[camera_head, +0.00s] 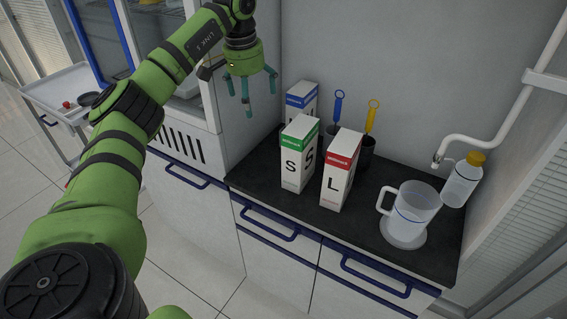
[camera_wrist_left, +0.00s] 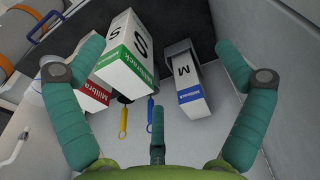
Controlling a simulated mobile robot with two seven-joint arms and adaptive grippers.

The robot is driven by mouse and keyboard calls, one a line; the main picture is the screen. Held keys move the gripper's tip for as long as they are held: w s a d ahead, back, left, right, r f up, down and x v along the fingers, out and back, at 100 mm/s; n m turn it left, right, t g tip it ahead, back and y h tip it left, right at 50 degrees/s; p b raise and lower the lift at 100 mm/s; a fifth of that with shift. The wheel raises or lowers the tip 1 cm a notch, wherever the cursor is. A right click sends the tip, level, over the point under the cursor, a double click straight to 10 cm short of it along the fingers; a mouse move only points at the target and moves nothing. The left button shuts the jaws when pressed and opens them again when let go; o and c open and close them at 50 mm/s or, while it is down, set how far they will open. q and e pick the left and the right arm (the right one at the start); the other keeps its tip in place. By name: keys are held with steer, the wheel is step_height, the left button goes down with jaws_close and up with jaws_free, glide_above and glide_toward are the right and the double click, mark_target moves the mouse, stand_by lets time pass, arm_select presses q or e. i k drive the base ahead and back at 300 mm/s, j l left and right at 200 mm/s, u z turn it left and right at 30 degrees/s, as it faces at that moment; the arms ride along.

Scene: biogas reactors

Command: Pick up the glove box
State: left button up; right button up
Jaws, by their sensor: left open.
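Three white glove boxes stand upright on the dark counter. The green-marked S box (camera_head: 299,152) is at the front left, the red-marked L box (camera_head: 341,170) is to its right, and a blue-marked box (camera_head: 301,98) stands behind. In the left wrist view the blue box (camera_wrist_left: 188,80) shows an M, the green box (camera_wrist_left: 126,50) an S, and the red box (camera_wrist_left: 92,95) is partly hidden. My left gripper (camera_head: 248,92) is open and empty, above and to the left of the boxes, with its teal fingers spread. My right gripper is out of view.
A clear jug (camera_head: 409,213) and a bottle with an orange cap (camera_head: 462,180) stand at the counter's right. Blue and yellow handled tools (camera_head: 371,117) stand behind the boxes. A white pipe (camera_head: 500,130) runs down the right wall. The counter front left is bare.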

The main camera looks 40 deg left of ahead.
mark_target(299, 141)
steer(key=i+u, duration=0.1)
steer(key=u, duration=0.7)
steer(key=i+l+u, duration=0.65)
steer(key=k+j, duration=0.1)
